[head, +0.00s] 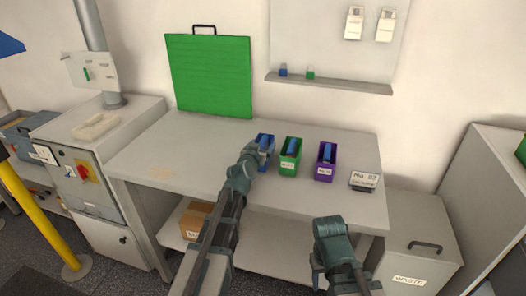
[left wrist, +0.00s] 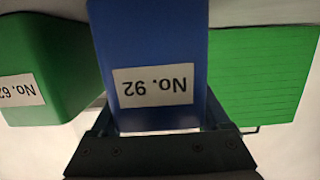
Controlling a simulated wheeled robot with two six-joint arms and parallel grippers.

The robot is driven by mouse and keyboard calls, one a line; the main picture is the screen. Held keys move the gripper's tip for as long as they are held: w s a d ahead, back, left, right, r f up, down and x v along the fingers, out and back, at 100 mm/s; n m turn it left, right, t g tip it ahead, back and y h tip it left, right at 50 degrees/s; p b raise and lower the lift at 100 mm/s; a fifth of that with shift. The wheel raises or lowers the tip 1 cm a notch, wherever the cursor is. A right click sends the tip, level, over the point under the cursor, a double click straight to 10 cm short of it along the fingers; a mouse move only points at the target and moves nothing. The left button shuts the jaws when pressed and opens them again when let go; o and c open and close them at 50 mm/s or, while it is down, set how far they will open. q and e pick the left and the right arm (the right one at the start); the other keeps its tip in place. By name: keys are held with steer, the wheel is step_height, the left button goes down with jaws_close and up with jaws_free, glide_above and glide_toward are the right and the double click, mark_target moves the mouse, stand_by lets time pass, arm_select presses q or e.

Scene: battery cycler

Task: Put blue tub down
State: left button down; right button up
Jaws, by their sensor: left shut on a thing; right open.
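The blue tub (head: 267,141) is at the middle of the grey table (head: 200,147), left of the green tub. My left gripper (head: 251,158) is shut on it. In the left wrist view the blue tub (left wrist: 152,45) fills the middle between the fingers, its label "No. 92" upside down. I cannot tell whether its base touches the table. My right gripper (head: 318,270) is open and empty, in front of the table's front edge.
A green tub (head: 287,167) and a purple tub (head: 323,171) stand to the right, each with a blue item inside. A small sign (head: 364,181) stands at the table's right end. A green board (head: 209,76) stands at the back. The table's left part is mostly clear.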

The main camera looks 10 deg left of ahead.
arm_select(q)
steer(key=shift+f, duration=0.1)
jaws_free()
steer(key=shift+s+r, duration=0.2)
steer(key=shift+r, duration=0.05)
steer(key=s+p, duration=0.1)
steer(key=s, duration=0.2)
steer(key=s+r, duration=0.1)
steer(key=s, duration=0.3)
steer(key=s+r+p, duration=0.1)
steer(key=s, duration=0.3)
steer(key=shift+s+a+r+p, duration=0.1)
steer(key=shift+s+a+p, duration=0.15)
steer(key=shift+p, duration=0.1)
